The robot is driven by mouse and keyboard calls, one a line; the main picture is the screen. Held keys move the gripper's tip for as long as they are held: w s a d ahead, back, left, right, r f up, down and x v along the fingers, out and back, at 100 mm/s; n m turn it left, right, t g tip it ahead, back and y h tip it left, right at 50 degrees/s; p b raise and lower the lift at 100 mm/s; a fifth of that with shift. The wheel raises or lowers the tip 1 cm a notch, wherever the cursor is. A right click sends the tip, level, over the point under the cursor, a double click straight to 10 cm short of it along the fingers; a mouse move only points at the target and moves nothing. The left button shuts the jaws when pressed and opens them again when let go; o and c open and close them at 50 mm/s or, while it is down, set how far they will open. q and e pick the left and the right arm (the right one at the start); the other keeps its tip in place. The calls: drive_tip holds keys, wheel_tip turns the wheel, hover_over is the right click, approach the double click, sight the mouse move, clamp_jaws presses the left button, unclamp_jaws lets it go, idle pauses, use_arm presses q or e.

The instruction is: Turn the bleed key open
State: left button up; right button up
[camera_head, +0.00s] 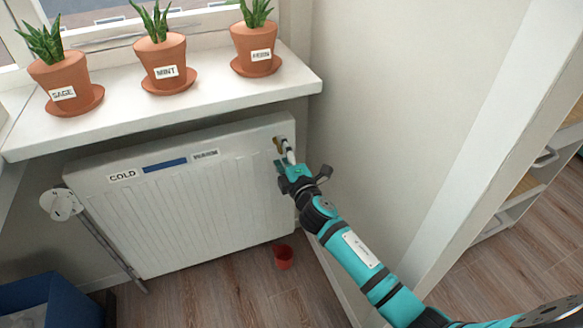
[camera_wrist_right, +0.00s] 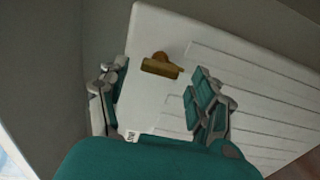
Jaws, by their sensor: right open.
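The brass bleed key (camera_wrist_right: 160,67) sits at the upper corner of the white radiator (camera_wrist_right: 150,25). In the head view the brass fitting (camera_head: 278,143) shows at the top right end of the radiator (camera_head: 200,225), partly covered by my gripper. My right gripper (camera_head: 285,160) is at that corner, close to the key. In the wrist view my right gripper (camera_wrist_right: 159,80) is open, with one finger on each side of the key in the picture and a gap on both sides. I cannot tell whether the key is between the fingers in depth. My left gripper is not in view.
A window sill (camera_head: 200,105) with potted plants labelled SAGE (camera_head: 62,78), MINT (camera_head: 163,62) and another overhangs the radiator. A blue bin (camera_head: 60,300) is at lower left. A wall (camera_head: 385,120) closes the right side.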

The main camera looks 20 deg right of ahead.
drive_tip(key=s, duration=0.9)
drive_tip(key=shift+d, duration=0.15)
drive_tip(key=shift+s, duration=0.1)
